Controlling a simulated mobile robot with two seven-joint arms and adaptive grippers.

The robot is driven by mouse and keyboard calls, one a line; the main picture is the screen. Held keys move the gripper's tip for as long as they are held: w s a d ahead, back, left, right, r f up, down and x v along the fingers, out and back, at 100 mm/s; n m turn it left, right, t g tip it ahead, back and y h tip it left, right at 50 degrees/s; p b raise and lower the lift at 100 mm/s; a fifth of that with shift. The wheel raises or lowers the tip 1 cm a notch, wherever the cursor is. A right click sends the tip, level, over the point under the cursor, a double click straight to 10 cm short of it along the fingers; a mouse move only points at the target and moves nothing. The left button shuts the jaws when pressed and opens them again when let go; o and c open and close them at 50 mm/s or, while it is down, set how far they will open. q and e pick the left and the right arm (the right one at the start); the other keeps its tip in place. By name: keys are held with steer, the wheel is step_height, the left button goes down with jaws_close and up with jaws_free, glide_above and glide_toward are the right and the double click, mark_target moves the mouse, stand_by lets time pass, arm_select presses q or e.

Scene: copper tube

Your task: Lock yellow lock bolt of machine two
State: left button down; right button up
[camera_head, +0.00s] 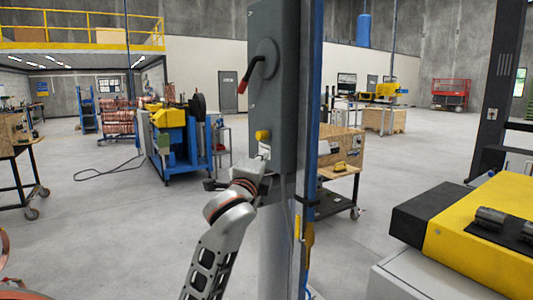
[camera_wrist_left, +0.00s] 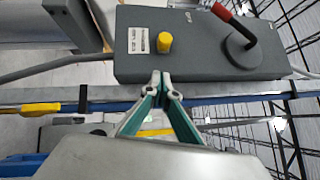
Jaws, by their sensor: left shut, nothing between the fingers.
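The yellow lock bolt (camera_head: 262,135) sticks out from a tall grey switch box (camera_head: 272,40) on a column. It also shows in the left wrist view (camera_wrist_left: 164,43), beside a white label on the box face. My left gripper (camera_head: 264,151) is just below the bolt in the head view. In the left wrist view, my left gripper's fingertips (camera_wrist_left: 160,77) are together and empty, at the box's near edge. They appear apart from the bolt. A lever with a red handle (camera_head: 243,86) sits higher on the same box; it also shows in the wrist view (camera_wrist_left: 221,12). My right gripper is out of view.
A blue upright (camera_head: 313,60) runs beside the box. A yellow and black machine (camera_head: 480,235) stands at the right front. A wooden crate on a wheeled cart (camera_head: 340,150) is behind the column. A blue and yellow machine (camera_head: 170,125) stands further back left. The floor between is open.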

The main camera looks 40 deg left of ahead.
arm_select(q)
steer(key=shift+v, duration=1.4)
steer(key=shift+d, duration=0.15)
